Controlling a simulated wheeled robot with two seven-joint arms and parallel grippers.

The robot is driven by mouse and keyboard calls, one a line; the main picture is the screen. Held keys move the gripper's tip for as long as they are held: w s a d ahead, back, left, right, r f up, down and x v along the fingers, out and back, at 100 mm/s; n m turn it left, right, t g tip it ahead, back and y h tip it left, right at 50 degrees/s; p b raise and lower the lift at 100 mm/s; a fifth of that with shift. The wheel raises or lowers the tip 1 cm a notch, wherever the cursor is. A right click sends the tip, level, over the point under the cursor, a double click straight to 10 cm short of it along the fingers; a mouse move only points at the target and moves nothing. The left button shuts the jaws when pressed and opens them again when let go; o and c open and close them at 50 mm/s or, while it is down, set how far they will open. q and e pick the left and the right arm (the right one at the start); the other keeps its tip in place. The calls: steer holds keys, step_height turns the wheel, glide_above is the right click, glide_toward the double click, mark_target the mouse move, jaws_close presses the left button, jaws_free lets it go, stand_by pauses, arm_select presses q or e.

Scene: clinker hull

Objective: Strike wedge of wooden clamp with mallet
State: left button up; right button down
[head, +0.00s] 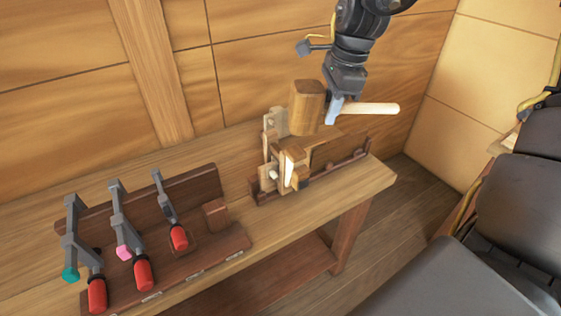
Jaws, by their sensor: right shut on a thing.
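The mallet (308,107) has a brown wooden block head and a pale handle that points right. My right gripper (335,110) comes down from the top and is shut on the mallet handle close to the head. The wooden clamp (270,172) stands on the bench's right half, below and left of the mallet. A pale wedge (289,170) shows at the clamp's front. The mallet head appears above the clamp; whether it touches any part of it I cannot tell. My left gripper is not in view.
A dark wooden rack (215,243) with several red-handled metal clamps (138,262) lies on the left of the wooden bench (345,185). A plank wall (250,70) stands close behind. Bare bench top lies between the rack and the wooden clamp.

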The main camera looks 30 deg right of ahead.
steer(key=shift+w+d, duration=0.1)
steer(key=shift+w, duration=0.15)
steer(key=shift+w+d+f, duration=0.15)
steer(key=shift+d+f, duration=0.05)
steer(key=shift+a+r, duration=0.15)
steer(key=shift+a, duration=0.05)
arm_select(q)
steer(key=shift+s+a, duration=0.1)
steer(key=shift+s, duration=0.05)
arm_select(e)
steer(key=shift+w+d, duration=0.1)
steer(key=shift+w, duration=0.2)
steer(key=shift+w+d, duration=0.1)
stand_by(0.5)
